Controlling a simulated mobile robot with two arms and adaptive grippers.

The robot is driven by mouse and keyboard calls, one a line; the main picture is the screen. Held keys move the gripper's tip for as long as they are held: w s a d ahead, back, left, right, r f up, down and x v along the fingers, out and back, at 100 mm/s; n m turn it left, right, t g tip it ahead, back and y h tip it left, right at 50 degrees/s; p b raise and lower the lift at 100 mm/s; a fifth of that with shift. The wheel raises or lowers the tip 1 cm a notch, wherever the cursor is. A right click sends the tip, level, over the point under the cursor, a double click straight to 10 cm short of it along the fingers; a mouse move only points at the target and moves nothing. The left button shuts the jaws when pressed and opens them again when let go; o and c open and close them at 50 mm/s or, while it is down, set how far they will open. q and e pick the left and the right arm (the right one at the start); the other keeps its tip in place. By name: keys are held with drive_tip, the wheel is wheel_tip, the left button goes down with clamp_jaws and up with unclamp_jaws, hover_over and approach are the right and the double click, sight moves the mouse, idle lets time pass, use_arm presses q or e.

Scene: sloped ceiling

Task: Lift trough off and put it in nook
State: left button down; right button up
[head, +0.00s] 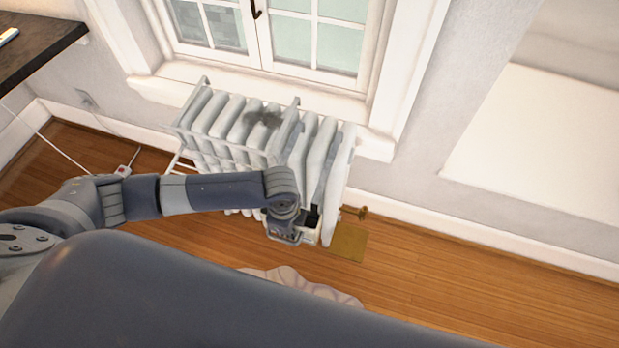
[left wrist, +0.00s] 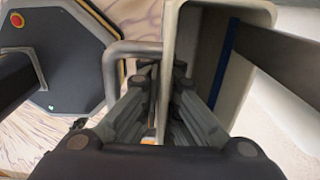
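The trough (left wrist: 170,45) is a pale, open box with a thin wall and rim in the left wrist view. My left gripper (left wrist: 163,75) has one finger on each side of its near wall, closed to a narrow gap with the wall between them. In the head view my left gripper (head: 290,232) is low at the right front end of the white radiator (head: 318,150). A small pale part of the trough (head: 311,237) shows beside the fingers; my arm hides the rest. My right gripper is not in view. I cannot tell which spot is the nook.
A white rack (head: 187,125) hangs over the radiator's left part, below the window (head: 275,35). A brass-coloured plate (head: 348,242) lies on the floor right of the radiator. A dark shelf (head: 35,45) is at the upper left. The wooden floor (head: 450,265) at right is clear.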

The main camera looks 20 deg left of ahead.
use_arm(q)
drive_tip(key=s+p, duration=0.8)
drive_tip(key=s, duration=0.6)
drive_tip(key=shift+a, duration=0.25)
idle(0.6)
drive_tip(key=s+r+p, duration=0.2)
drive_tip(key=s+p, duration=0.3)
drive_tip(key=s, duration=0.5)
drive_tip(key=s+r+p, duration=0.2)
drive_tip(key=s+p, duration=0.3)
drive_tip(key=s, duration=0.5)
drive_tip(key=shift+a, duration=0.3)
idle(0.8)
